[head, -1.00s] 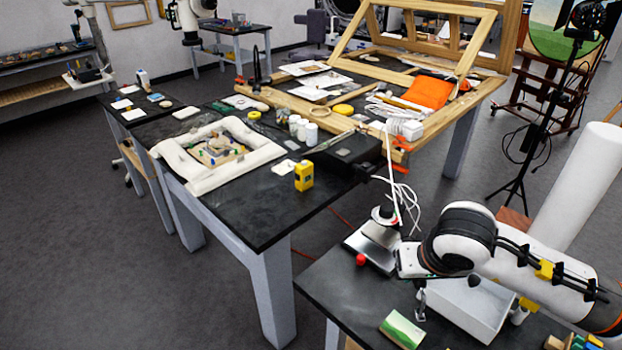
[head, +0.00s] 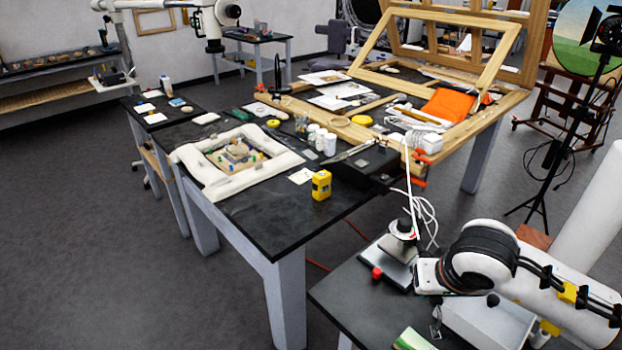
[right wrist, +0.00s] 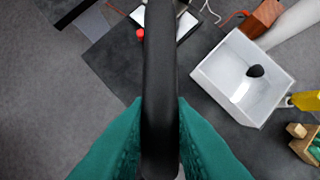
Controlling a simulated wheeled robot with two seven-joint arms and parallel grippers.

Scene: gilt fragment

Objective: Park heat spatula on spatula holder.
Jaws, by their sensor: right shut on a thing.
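My right gripper (right wrist: 159,106), with teal fingers, is shut on the black handle of the heat spatula (right wrist: 160,60) in the right wrist view. The handle runs up out of the picture, so the spatula's tip is not seen. A small stand with a metal base plate (head: 384,268) and a red knob looks like the spatula holder, though I cannot be sure. In the right wrist view its plate (right wrist: 188,24) is partly hidden behind the handle. In the head view my right arm's links hide the gripper and spatula beside this stand. My left gripper is not in view.
A white cord (head: 411,185) rises by the stand. A yellow box (head: 321,185) sits on the neighbouring dark table (head: 262,216). A reddish-brown block (right wrist: 262,17) is behind the white box.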

